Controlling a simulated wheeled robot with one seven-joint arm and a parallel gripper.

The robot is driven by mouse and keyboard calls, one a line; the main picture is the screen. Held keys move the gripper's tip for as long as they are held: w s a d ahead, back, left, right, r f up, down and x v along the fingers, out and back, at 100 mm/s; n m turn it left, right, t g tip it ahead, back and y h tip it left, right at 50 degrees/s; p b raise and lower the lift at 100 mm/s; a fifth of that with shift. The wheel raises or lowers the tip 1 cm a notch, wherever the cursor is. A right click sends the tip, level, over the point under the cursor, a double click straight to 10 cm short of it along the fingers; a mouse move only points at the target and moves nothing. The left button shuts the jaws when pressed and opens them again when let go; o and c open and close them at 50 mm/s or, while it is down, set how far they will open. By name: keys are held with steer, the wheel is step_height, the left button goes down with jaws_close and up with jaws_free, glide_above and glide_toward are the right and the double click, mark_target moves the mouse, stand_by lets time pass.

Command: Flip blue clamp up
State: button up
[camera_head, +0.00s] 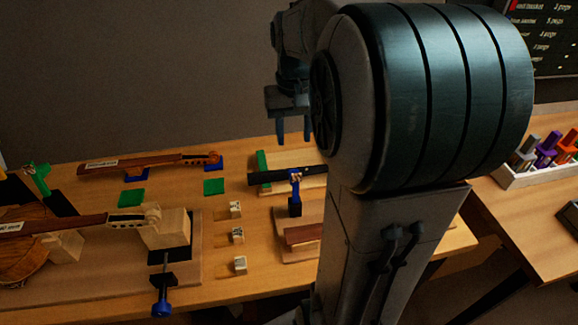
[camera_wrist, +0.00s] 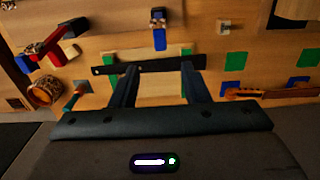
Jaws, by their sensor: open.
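A blue clamp (camera_head: 295,178) stands upright at the front side of a black bar (camera_head: 268,177), with a dark blue lower part; it also shows in the wrist view (camera_wrist: 159,39), beyond the bar. A second blue-handled clamp (camera_head: 162,304) hangs at the front edge of the bench under a wooden block. My gripper (camera_head: 293,133) is open and empty, fingers pointing down, above and behind the black bar. In the wrist view my gripper's fingers (camera_wrist: 158,78) are spread near the bar (camera_wrist: 150,66), with the blue clamp between them farther off. My arm hides part of the bench's right side.
Several small labelled wooden blocks (camera_head: 237,235) stand left of the clamp. A violin neck (camera_head: 150,163) rests on blue supports at the back left. Green pads (camera_head: 214,187) lie on the bench. A white tray (camera_head: 530,174) of coloured items is on the right table.

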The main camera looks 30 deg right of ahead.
mark_target(293, 171)
step_height(293, 171, down, 12)
steer(key=shift+r, duration=0.1)
stand_by(0.4)
jaws_close()
